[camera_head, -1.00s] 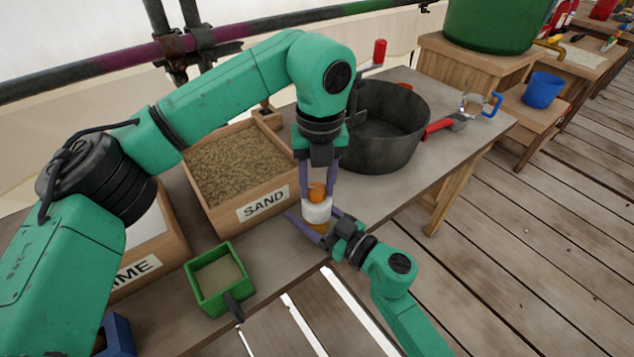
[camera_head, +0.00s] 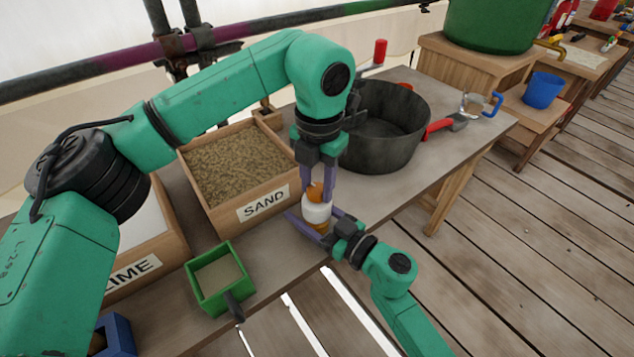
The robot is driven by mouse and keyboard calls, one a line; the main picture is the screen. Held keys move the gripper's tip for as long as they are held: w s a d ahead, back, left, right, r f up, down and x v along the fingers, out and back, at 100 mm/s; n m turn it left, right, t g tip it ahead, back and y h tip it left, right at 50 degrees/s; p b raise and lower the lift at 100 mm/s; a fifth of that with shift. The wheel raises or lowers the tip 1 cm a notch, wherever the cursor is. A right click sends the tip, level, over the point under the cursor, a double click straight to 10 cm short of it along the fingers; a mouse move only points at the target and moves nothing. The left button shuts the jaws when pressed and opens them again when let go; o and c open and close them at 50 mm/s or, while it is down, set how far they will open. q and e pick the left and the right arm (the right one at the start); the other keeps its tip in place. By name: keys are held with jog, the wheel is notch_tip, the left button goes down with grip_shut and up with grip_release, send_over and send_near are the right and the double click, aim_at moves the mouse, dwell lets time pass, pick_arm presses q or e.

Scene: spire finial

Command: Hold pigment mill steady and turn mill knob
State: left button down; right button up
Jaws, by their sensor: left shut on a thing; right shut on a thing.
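The pigment mill (camera_head: 317,212) has a white body with an orange-brown base and stands upright near the front edge of the bench. Its orange mill knob (camera_head: 315,192) is on top, partly hidden by gripper fingers. My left gripper (camera_head: 317,190) comes down from above and is shut on the knob. My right gripper (camera_head: 316,226) reaches in from the lower right, its purple fingers on either side of the mill's body, shut on it.
A wooden box of sand (camera_head: 240,170) is left of the mill and a lime box (camera_head: 135,260) is farther left. A green box (camera_head: 220,280) with a handle stands at the front. A dark pot (camera_head: 385,130) is behind to the right.

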aim_at(318, 189)
pick_arm(q)
jog(key=shift+m, duration=0.4)
jog(key=shift+c, duration=2.1)
grip_release()
notch_tip(318, 189, up, 12)
jog(key=shift+s+d, duration=0.15)
pick_arm(e)
jog(key=o, duration=1.5)
